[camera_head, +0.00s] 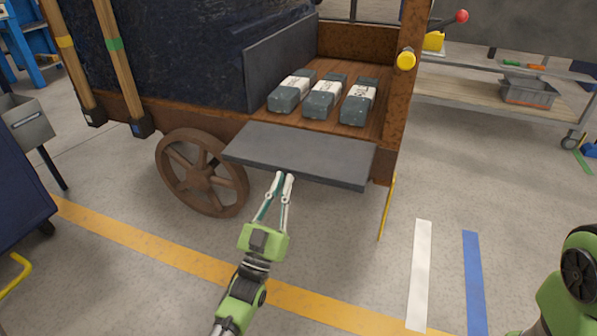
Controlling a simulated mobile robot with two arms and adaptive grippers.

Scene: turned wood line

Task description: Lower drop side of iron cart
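The rusty brown iron cart (362,42) stands in the upper middle with its near side open. Its grey drop side (300,153) is hinged outward past the deck edge, lying nearly flat with a slight downward tilt. My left gripper (285,176) is at the outer edge of this panel, near its middle. Its two slim fingers are close together with nothing visible between them; whether they touch the panel is unclear. My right arm (570,290) shows only as a green link at the lower right; its gripper is out of frame.
Three grey wrapped blocks (324,98) lie on the cart's wooden deck. A spoked wheel (202,172) is left of the panel. A yellow knob (405,60) is on the corner post. A shelf trolley (480,92) stands right. Floor in front is clear.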

